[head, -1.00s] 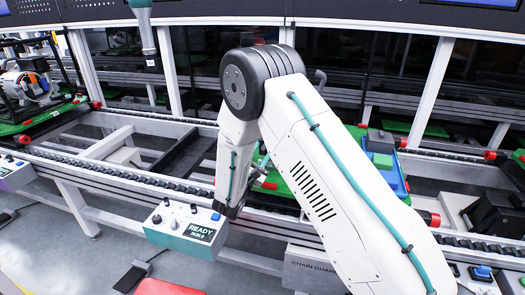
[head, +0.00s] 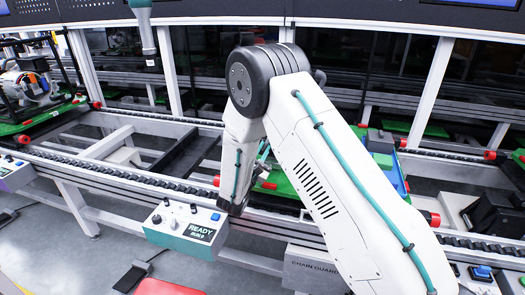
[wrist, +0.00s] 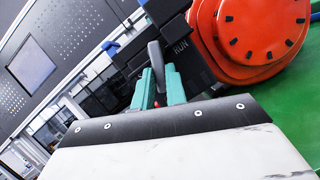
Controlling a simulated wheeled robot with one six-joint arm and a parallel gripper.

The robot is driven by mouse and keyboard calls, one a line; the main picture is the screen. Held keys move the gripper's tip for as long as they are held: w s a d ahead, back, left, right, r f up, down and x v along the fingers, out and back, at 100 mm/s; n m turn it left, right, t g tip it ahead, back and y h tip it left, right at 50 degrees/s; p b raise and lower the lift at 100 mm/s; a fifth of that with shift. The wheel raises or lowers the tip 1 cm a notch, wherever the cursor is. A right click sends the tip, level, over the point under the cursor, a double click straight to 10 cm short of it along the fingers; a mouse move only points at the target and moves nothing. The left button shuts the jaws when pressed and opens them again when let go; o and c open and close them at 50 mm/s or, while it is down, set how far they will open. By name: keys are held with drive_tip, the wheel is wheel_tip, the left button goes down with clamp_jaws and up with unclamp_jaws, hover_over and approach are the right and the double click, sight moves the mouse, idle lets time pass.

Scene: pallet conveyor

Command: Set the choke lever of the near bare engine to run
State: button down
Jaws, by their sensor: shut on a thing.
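In the wrist view, my gripper (wrist: 160,80) has its two teal fingers shut on the choke lever (wrist: 155,54), a dark grey upright tab whose top stands out between them. A dark block marked RUN (wrist: 181,48) is just to the right of the lever. The engine's orange-red round cover (wrist: 246,32) fills the upper right, above a green pallet surface (wrist: 300,122). In the head view my arm hides the engine and my gripper. Only part of the green pallet (head: 284,187) shows beside the arm.
A control box with a READY display (head: 187,227) is on the conveyor's near side. Another engine in a black frame (head: 28,85) rides a pallet at far left. A blue tray (head: 398,178) is right of my arm. The conveyor (head: 130,180) is empty left of centre.

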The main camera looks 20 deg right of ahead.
drive_tip(key=shift+s+d+r+n+t+y, duration=0.1)
drive_tip(key=shift+s+d+n+t+y, duration=0.6)
drive_tip(key=shift+n, duration=1.95)
drive_tip(key=shift+w+d+n+t+y, duration=0.15)
drive_tip(key=shift+n+t+y, duration=1.1)
drive_tip(key=shift+n, duration=1.35)
drive_tip(key=shift+s+d+r+n+t+y, duration=0.1)
drive_tip(key=shift+s+d+n+t+y, duration=0.4)
drive_tip(key=shift+n+y, duration=1.55)
drive_tip(key=shift+n+h, duration=0.6)
drive_tip(key=shift+n, duration=0.2)
drive_tip(key=shift+w, duration=0.1)
drive_tip(key=c, duration=1.4)
unclamp_jaws()
drive_tip(key=shift+a, duration=0.1)
drive_tip(key=shift+c, duration=0.2)
drive_tip(key=shift+f, duration=0.1)
